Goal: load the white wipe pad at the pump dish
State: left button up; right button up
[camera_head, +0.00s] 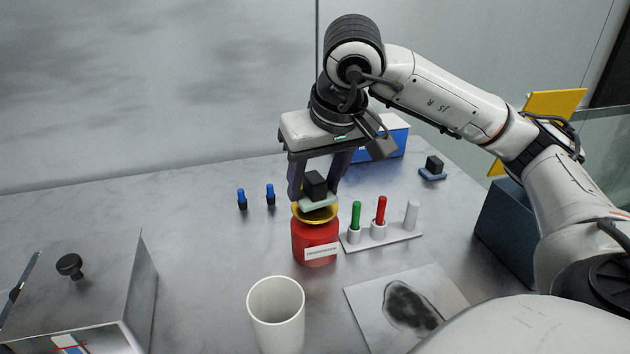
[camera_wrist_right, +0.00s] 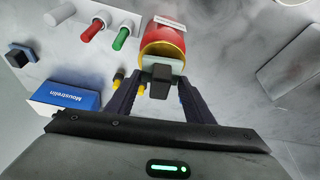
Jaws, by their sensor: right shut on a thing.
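The white wipe pad (camera_head: 318,203) is a pale slab under a black block handle (camera_head: 315,184). My right gripper (camera_head: 316,192) points down and is shut on that handle; the handle shows between the fingers in the right wrist view (camera_wrist_right: 160,79). The pump dish is a yellow dish (camera_head: 300,214) on top of a red can (camera_head: 312,243) with a white label; the can also shows in the right wrist view (camera_wrist_right: 166,34). The pad is level over the dish; I cannot tell whether it touches. My left gripper is out of view.
A white rack (camera_head: 385,242) with green, red and white pegs stands right of the can. A white cup (camera_head: 276,312) and a stained plate (camera_head: 450,285) are in front. A blue-based block (camera_head: 433,171), blue box (camera_head: 395,140) and two blue pegs (camera_head: 270,194) stand behind. A metal box (camera_head: 110,275) is left.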

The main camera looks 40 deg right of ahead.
aim_at(311, 173)
jog(key=shift+r+p, duration=1.75)
jog(key=shift+r, duration=0.7)
jog(key=shift+f, duration=0.1)
